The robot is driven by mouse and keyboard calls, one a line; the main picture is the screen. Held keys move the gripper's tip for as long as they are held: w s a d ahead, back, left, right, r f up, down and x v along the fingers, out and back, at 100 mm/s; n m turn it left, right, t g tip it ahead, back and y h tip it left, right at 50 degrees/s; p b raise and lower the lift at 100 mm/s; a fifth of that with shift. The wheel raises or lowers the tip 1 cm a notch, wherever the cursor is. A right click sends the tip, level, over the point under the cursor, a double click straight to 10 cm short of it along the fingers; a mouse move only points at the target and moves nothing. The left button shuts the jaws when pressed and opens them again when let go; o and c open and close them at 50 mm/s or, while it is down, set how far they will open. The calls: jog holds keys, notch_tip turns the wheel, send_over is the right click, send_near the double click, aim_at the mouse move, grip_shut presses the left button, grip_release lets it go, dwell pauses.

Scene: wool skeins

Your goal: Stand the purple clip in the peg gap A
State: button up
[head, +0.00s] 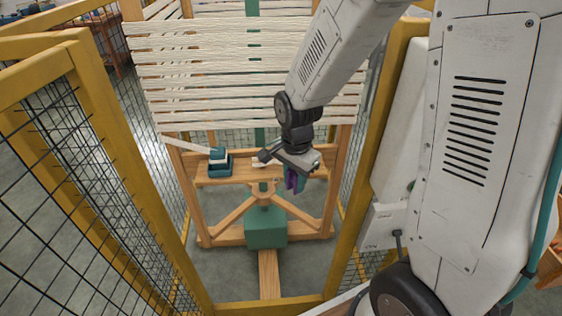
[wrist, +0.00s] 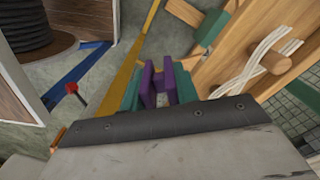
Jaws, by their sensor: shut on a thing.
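The purple clip (head: 291,181) hangs below my gripper (head: 293,170) in the head view, in front of the wooden ledge of the rack. In the wrist view the clip (wrist: 148,84) shows as two upright purple arms with a space between them. The teal fingers of my gripper (wrist: 159,86) are shut on it from both sides. The clip is clear of the wooden parts in the wrist view. No peg gap can be told as gap A. A wooden peg (wrist: 272,63) with white strands around it shows at the right of the wrist view.
The wooden rack (head: 325,205) carries rows of white wool (head: 210,75). A teal box (head: 219,168) stands on its ledge, left of my gripper. A green block (head: 265,228) sits at its foot. Yellow-framed mesh fencing (head: 85,90) closes the left side.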

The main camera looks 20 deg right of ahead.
jog(key=w+a+r+m, duration=0.1)
jog(key=w+r+m, duration=0.7)
jog(key=w+r, duration=0.2)
send_near(275, 166)
notch_tip(275, 166, down, 6)
jog(key=shift+s+r, duration=0.1)
jog(key=shift+r, duration=0.1)
jog(key=o, duration=1)
jog(key=shift+f, duration=0.15)
